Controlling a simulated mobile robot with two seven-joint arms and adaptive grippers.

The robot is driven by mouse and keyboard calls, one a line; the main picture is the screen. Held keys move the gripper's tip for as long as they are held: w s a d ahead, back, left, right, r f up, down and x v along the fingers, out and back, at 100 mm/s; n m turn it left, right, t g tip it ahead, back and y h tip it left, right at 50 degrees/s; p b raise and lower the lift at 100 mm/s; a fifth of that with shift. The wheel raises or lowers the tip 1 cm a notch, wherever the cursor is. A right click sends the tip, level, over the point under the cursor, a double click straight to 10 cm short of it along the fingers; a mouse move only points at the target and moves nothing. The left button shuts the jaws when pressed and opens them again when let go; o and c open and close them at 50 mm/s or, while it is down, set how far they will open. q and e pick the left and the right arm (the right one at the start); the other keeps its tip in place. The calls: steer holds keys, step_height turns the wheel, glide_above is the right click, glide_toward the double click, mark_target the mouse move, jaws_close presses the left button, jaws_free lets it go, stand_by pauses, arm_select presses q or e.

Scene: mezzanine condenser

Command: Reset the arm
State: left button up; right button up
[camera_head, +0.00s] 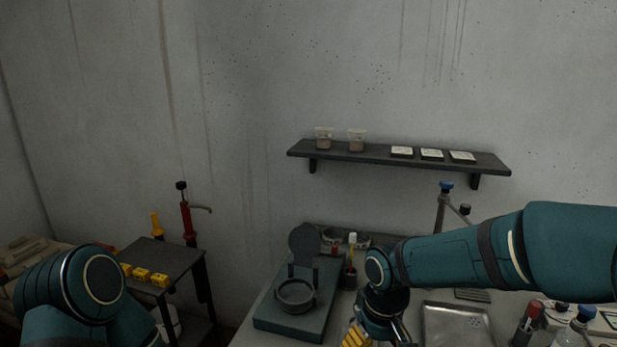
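My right arm comes in from the right and bends down over the worktable. Its gripper (382,329) is at the bottom edge, largely cut off, and its fingertips do not show. A yellow ribbed piece (355,336) shows just left of it; I cannot tell whether it is held, lies on the table or is part of the gripper. My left arm shows at the lower left as a bent teal joint. Its gripper is out of view.
The worktable has a dark device with an open round lid (304,242), a metal tray (455,325) and bottles (571,334) at right. A wall shelf (380,154) holds two cups and several white pieces. A side table (180,262) with yellow blocks (142,275) stands left.

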step_height(320, 180, down, 14)
steer(key=a+m+y, duration=0.2)
arm_select(q)
steer(key=shift+w+f+b, duration=0.2)
steer(key=shift+f+b, duration=0.3)
steer(key=shift+f, duration=0.15)
steer(key=shift+w+f+b, duration=0.2)
steer(key=shift+f+b, duration=0.25)
steer(key=shift+f, duration=0.15)
arm_select(e)
steer(key=s+f+m+t, duration=0.1)
steer(key=s+f+m, duration=0.1)
steer(key=s+f, duration=0.2)
steer(key=s+f+m+y, duration=0.1)
steer(key=s+f, duration=0.4)
steer(key=f, duration=0.6)
steer(key=shift+d+m+t, duration=0.2)
steer(key=shift+m+t, duration=0.2)
steer(key=shift+m, duration=0.5)
arm_select(q)
steer(key=shift+o, duration=0.4)
arm_select(e)
steer(key=shift+w, duration=0.1)
arm_select(q)
steer(key=shift+d, duration=0.1)
